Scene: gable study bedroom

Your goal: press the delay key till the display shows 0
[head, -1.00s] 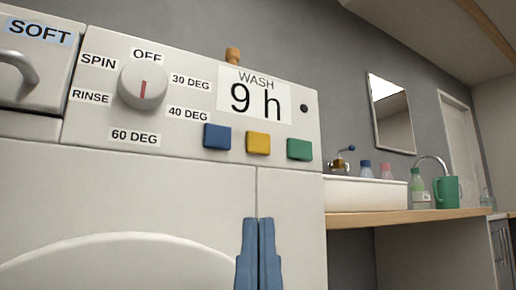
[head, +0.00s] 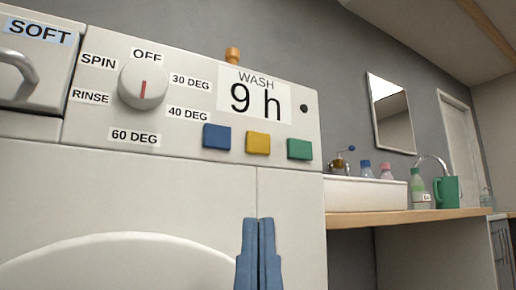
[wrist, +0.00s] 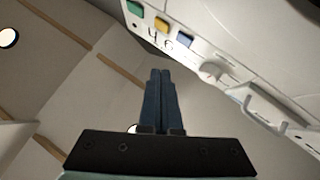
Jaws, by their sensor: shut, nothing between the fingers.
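The washing machine's display (head: 254,98) reads "WASH 9 h". Below it is a row of three unlabelled keys: a blue key (head: 216,137), a yellow key (head: 258,143) and a green key (head: 299,149). The frames do not show which of them is the delay key. My gripper (head: 258,222) is shut and empty, upright below the yellow key and apart from it. In the wrist view my gripper (wrist: 161,72) points toward the panel, where the green key (wrist: 135,8), yellow key (wrist: 161,24) and blue key (wrist: 185,40) show.
A round dial (head: 143,85) with its red mark toward OFF sits left of the keys. A drawer labelled SOFT (head: 38,31) has a protruding handle. A basin (head: 366,194), bottles and a green mug (head: 447,192) stand on the counter at right.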

